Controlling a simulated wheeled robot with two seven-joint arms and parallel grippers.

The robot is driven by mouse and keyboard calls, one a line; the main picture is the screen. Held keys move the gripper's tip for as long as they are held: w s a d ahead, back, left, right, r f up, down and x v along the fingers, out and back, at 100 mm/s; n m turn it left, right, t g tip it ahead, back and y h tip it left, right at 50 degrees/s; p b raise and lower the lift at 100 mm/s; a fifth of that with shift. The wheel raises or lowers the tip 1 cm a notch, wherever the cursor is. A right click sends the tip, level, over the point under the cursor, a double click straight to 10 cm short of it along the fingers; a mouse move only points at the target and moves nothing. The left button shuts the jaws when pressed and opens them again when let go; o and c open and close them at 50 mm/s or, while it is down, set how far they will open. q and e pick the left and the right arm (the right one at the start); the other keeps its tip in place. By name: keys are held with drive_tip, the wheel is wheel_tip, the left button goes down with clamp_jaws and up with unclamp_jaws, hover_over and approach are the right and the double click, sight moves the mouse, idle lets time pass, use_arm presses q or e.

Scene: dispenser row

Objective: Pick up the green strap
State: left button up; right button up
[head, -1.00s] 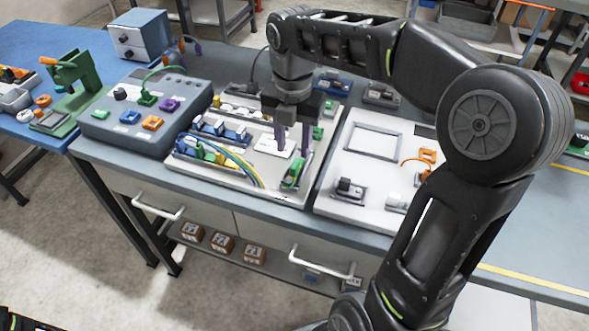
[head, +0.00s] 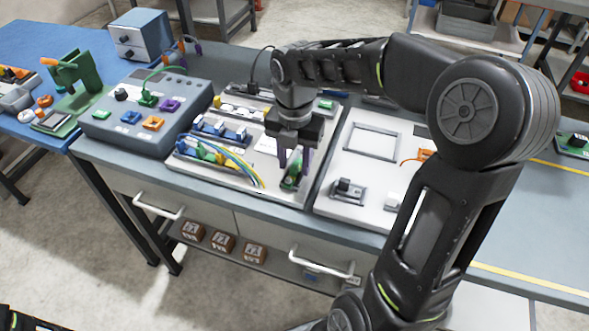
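A green piece (head: 290,182), which looks like the green strap, sits in a dark holder at the front right corner of the light panel (head: 268,196). My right gripper (head: 294,168) points down right over it. Its two fingers are apart, and the upper part of the green piece shows between and below them. The fingers partly hide the piece, and I cannot tell whether they touch it. My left gripper is not in view.
Yellow and blue cables (head: 240,166) curve close to the left of the gripper. Blue blocks (head: 217,129) stand behind them. A grey control box (head: 140,115) is further left. A second white panel (head: 335,210) lies to the right. Drawers with handles are below the bench.

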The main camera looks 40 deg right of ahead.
idle(0.4)
clamp_jaws()
idle(0.5)
